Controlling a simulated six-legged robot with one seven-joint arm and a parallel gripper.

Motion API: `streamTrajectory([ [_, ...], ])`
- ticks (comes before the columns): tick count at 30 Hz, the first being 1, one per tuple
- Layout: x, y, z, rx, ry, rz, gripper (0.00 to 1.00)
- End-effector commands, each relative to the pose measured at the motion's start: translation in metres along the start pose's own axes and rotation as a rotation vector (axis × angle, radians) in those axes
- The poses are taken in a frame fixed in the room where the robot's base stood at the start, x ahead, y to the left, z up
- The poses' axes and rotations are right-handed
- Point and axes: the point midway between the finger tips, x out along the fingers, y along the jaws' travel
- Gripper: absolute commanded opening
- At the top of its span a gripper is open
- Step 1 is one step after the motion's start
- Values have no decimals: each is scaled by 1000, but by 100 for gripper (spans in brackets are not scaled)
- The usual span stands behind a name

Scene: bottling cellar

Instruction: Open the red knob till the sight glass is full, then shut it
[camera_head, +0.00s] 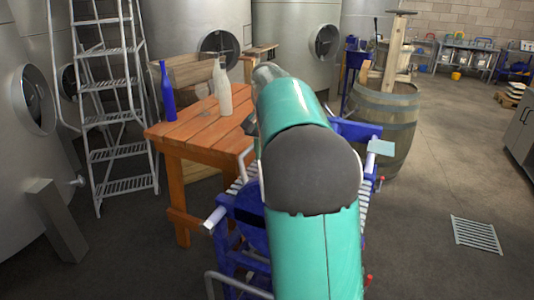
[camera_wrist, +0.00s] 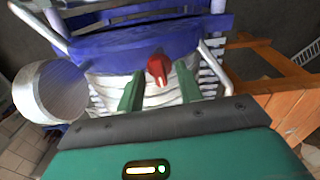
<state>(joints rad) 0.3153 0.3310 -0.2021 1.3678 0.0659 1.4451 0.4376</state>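The red knob (camera_wrist: 158,69) sits on a blue machine (camera_wrist: 145,45) with a stack of white ribbed plates, in the wrist view. My gripper (camera_wrist: 159,72) is open. Its two green fingers stand either side of the knob in the picture, with a gap on each side; I cannot tell how far the knob reaches between them. The blue machine shows in the head view (camera_head: 252,215), partly behind my teal arm, which hides the gripper and this knob there. I cannot make out a sight glass or its level in either view.
An orange wooden table (camera_head: 190,130) bearing a blue bottle (camera_head: 168,92) and a pale bottle (camera_head: 223,90) stands left of the machine. A barrel (camera_head: 385,130) stands behind at right. A ladder (camera_head: 112,110) and steel tanks line the left. Floor at right is clear around a drain grate (camera_head: 476,235).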

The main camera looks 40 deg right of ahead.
Motion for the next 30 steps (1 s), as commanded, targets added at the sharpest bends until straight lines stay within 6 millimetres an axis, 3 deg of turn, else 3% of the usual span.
streamTrajectory([
  [11,-7,0,0,0,-1,1,35],
  [17,-41,0,-1,0,1,0,35],
  [27,-113,0,0,0,0,0,35],
  [30,-126,0,-1,0,1,0,35],
])
